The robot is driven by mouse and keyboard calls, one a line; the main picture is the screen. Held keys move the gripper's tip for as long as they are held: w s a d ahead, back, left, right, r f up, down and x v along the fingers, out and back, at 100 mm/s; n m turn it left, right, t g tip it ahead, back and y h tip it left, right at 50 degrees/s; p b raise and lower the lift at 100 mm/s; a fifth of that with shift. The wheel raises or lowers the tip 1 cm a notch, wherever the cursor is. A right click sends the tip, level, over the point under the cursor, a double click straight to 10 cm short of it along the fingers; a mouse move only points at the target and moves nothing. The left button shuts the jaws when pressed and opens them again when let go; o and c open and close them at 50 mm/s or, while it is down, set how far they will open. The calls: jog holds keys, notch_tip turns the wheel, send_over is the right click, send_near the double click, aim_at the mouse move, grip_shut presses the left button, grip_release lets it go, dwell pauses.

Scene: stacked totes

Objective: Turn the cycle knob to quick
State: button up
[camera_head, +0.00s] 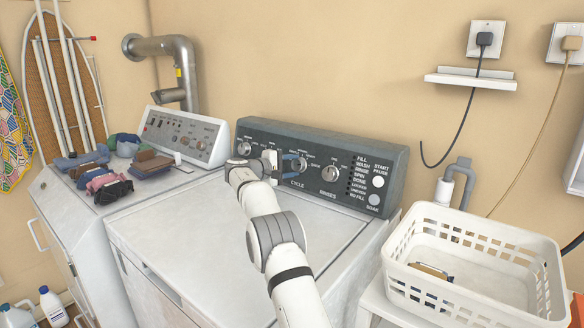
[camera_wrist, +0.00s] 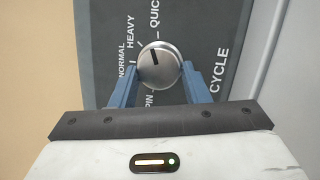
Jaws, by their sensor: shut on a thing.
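The cycle knob (camera_wrist: 160,68) is a round silver dial with a black pointer mark on the dark control panel. In the wrist view its mark points up and slightly left, toward the gap between HEAVY and QUICK, close to the QUICK tick. My gripper (camera_wrist: 160,85) is shut on the knob, with one blue finger on each side of it. In the head view my gripper (camera_head: 289,163) reaches the panel from the left at the knob (camera_head: 301,165), above the CYCLE label. The fingers cover part of the dial's surrounding labels.
The dark panel (camera_head: 260,135) also carries a left knob (camera_head: 244,149), a rinses knob (camera_head: 330,173) and two round buttons. A second white appliance with folded clothes (camera_head: 110,183) stands at left. A white basket (camera_head: 400,255) stands at right. The washer's white top is clear.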

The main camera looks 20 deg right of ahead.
jog(key=shift+m+y, duration=0.3)
jog(key=shift+m, duration=0.8)
jog(key=shift+d, duration=0.1)
jog(key=o, duration=1)
jog(key=v, duration=0.7)
jog(key=shift+a+r, duration=0.15)
jog(key=shift+a, duration=0.25)
